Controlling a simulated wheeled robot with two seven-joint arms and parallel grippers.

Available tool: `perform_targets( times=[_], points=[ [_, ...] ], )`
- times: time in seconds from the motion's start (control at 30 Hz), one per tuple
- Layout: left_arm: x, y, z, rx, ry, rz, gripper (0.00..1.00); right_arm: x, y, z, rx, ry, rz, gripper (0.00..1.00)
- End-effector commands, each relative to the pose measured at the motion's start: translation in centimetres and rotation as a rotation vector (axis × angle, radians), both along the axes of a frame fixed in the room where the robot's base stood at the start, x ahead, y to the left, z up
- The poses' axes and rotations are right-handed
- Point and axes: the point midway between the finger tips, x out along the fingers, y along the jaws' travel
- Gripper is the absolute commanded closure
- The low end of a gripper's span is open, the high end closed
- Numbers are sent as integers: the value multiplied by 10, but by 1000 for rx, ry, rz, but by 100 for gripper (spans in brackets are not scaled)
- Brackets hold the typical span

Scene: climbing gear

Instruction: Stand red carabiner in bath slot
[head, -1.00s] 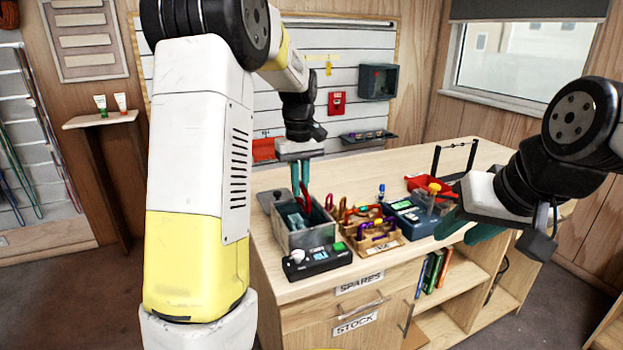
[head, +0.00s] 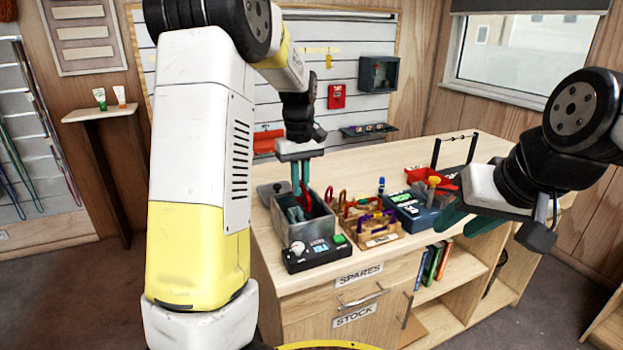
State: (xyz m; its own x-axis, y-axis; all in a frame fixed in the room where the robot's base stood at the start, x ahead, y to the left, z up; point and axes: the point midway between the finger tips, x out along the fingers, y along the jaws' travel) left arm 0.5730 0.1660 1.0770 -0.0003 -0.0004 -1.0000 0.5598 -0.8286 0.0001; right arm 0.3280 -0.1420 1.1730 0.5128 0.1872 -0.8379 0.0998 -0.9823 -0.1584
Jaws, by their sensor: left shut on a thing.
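The red carabiner (head: 306,198) is held upright between the teal fingers of my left gripper (head: 300,180), which is shut on it. It is over the grey open-topped bath (head: 318,228), with its lower part down inside or behind the rim. The slots inside are too small to make out, and I cannot tell whether the carabiner touches one. My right gripper (head: 464,222) is empty, its teal fingers apart, above the bench's front right part.
A black control box (head: 316,254) stands before the bath. A wooden rack (head: 378,240) with coloured carabiners and a blue box (head: 418,218) stand to its right. The bench top (head: 400,160) behind is mostly clear.

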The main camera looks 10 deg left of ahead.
Motion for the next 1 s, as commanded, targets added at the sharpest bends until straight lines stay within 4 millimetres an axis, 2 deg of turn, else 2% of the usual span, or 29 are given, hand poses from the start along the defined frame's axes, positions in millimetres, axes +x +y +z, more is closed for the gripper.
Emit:
perform_targets(
  times=[0.8,1.0],
  points=[
    [0,0,-41,0,0,0,100,0,0,0,0,0,0,64],
    [0,0,-45,0,0,0,100,0,0,0,0,0,0,64]
  ],
)
